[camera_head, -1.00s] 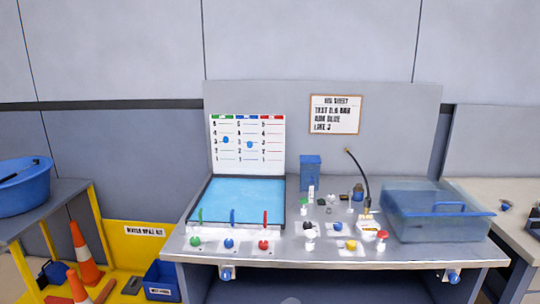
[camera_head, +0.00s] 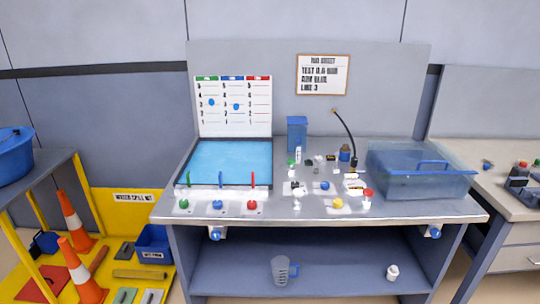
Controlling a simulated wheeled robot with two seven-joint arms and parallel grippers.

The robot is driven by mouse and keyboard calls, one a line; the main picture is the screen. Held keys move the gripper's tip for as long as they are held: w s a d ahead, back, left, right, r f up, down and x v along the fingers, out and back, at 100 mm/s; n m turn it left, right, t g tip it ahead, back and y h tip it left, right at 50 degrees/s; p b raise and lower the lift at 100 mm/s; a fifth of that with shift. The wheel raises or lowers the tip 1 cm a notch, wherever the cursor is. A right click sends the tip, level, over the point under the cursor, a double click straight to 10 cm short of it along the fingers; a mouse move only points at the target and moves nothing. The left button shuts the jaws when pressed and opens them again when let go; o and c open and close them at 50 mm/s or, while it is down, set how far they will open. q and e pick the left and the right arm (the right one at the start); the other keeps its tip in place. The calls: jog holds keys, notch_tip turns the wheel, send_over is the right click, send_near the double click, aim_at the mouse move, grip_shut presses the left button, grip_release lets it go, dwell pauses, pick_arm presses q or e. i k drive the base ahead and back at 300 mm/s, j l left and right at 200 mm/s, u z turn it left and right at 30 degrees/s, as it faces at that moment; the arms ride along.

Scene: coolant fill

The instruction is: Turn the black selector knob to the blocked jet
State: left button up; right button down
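A small black knob (camera_head: 297,187) on a pale plate appears to be the selector. It sits on the bench, right of the red push knob, too small to read its pointer direction. A green jet (camera_head: 188,180), a blue jet (camera_head: 221,180) and a red jet (camera_head: 253,180) stand upright along the front of the blue tray (camera_head: 228,162). I cannot tell which jet is blocked. Neither of my grippers is in view.
Green (camera_head: 183,204), blue (camera_head: 217,205) and red (camera_head: 252,205) knobs line the bench front. A chart board (camera_head: 233,105) stands behind the tray. A clear blue bin (camera_head: 415,180) fills the bench's right end. A jug (camera_head: 281,270) stands on the lower shelf.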

aim_at(295, 184)
jog(key=i+l+z, duration=0.3)
jog(key=i, duration=0.3)
jog(key=i+z, duration=0.35)
jog(key=i, duration=0.25)
